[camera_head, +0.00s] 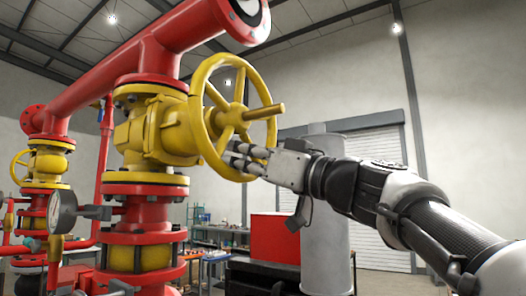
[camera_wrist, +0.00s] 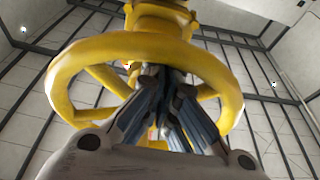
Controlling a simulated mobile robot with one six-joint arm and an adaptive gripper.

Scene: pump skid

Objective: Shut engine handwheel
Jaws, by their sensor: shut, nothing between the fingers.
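The yellow handwheel (camera_head: 196,112) stands upright on the right side of the yellow valve body (camera_head: 160,128), with its stem pointing right. It also shows in the wrist view (camera_wrist: 85,55), where its rim spans most of the picture. My gripper (camera_head: 238,158) is at the lower right part of the wheel, with its fingers reaching in at the rim. In the wrist view my gripper (camera_wrist: 165,85) has its fingers together, pointing through the wheel opening beside the spokes. Nothing shows between the fingers. Whether they touch the rim or a spoke I cannot tell.
A red pipe (camera_head: 120,60) runs above the valve. A pressure gauge (camera_head: 63,212) is at the lower left. A second, smaller yellow handwheel (camera_head: 20,168) is farther left. A grey cylinder (camera_head: 328,225) and a red box (camera_head: 275,238) stand behind my arm.

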